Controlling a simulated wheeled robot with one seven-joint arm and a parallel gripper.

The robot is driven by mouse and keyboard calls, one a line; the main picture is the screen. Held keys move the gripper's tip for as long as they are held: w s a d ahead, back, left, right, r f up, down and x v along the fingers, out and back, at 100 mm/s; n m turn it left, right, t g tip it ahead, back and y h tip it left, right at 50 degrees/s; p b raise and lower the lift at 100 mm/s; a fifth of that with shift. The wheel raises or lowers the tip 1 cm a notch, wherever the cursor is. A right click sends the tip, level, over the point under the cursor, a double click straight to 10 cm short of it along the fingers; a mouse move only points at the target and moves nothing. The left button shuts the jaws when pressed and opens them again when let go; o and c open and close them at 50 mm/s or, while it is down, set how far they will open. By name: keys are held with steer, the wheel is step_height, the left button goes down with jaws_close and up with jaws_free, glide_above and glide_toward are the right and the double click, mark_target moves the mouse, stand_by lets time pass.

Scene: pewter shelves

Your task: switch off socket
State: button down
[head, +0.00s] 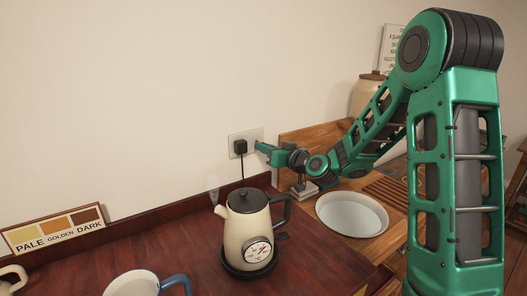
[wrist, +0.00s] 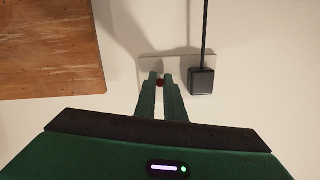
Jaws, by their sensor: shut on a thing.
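A pale socket plate (head: 248,134) is on the wall above the counter; it also shows in the wrist view (wrist: 178,63). A black plug (head: 239,147) sits in its left half in the head view, with a dark cord hanging down; in the wrist view the plug (wrist: 202,81) is right of my fingers. My green gripper (head: 261,147) reaches the plate's right side. In the wrist view my fingertips (wrist: 160,80) are close together at the plate, shut on a small red switch (wrist: 160,83). Fingers hide most of the switch; its on or off position cannot be told.
A cream kettle (head: 247,229) with a dial stands on the dark red counter below the plug. A white bowl (head: 352,214) lies right of it, under my arm. A wooden panel (wrist: 45,45) is beside the socket. Mugs stand at the front left.

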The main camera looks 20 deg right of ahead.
steer(key=shift+w+r+g+h, duration=0.1)
steer(key=shift+r+g+h, duration=0.35)
steer(key=shift+g, duration=0.6)
steer(key=shift+w+r+g+h, duration=0.1)
steer(key=shift+r+g+h, duration=0.2)
steer(key=shift+r+g, duration=0.5)
steer(key=shift+w+r+g+h, duration=0.1)
steer(key=shift+r+g+h, duration=0.2)
steer(key=shift+g, duration=0.95)
steer(key=c, duration=1.8)
jaws_free()
steer(key=shift+c, duration=0.2)
steer(key=shift+s, duration=0.1)
steer(key=v, duration=1)
steer(key=shift+r, duration=0.25)
